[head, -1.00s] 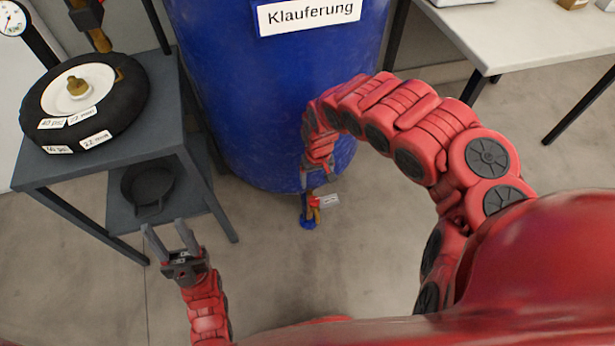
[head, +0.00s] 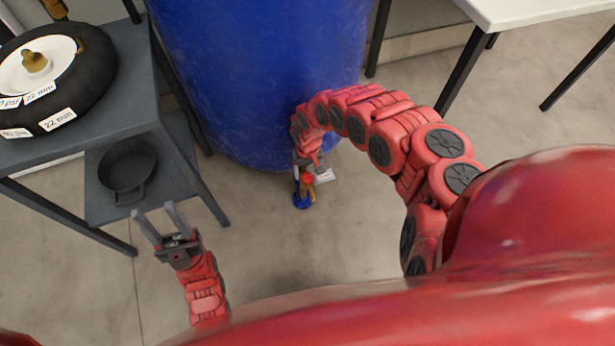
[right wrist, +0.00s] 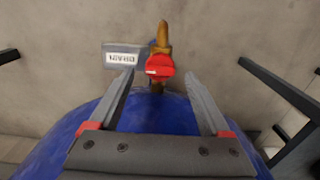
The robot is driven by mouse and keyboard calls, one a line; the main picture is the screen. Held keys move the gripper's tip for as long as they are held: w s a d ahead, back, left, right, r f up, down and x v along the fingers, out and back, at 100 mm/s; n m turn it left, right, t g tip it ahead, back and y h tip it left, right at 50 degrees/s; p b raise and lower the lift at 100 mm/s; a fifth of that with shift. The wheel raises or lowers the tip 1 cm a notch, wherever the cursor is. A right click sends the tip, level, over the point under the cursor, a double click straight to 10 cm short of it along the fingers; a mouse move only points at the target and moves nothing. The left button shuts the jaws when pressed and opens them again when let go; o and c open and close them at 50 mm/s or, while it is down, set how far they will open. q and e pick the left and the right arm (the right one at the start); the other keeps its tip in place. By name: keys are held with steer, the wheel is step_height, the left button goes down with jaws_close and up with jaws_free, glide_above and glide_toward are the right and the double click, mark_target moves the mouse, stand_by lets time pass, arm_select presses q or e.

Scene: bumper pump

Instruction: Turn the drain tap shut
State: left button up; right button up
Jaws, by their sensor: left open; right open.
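The drain tap has a red handle (right wrist: 160,68) and a brass body (right wrist: 162,36), low at the front of a blue barrel (head: 260,80). In the head view the tap (head: 308,184) shows small, with a blue part (head: 301,200) at its lower end. A grey tag (right wrist: 122,57) reading DRAIN hangs beside it. My right gripper (right wrist: 160,79) is open and empty, with the red handle beyond its fingertips, roughly centred between them. In the head view my right arm partly covers the tap. My left gripper (head: 155,210) is open and empty, well left of the tap.
A grey stand (head: 135,95) at the left bears a black tyre-like ring with a white hub (head: 30,65). A black pan (head: 127,165) lies on its lower shelf. A white table (head: 550,10) stands at the upper right. The floor (head: 260,245) between my arms is clear.

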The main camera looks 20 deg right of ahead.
steer(key=shift+f, duration=1.2)
jaws_close()
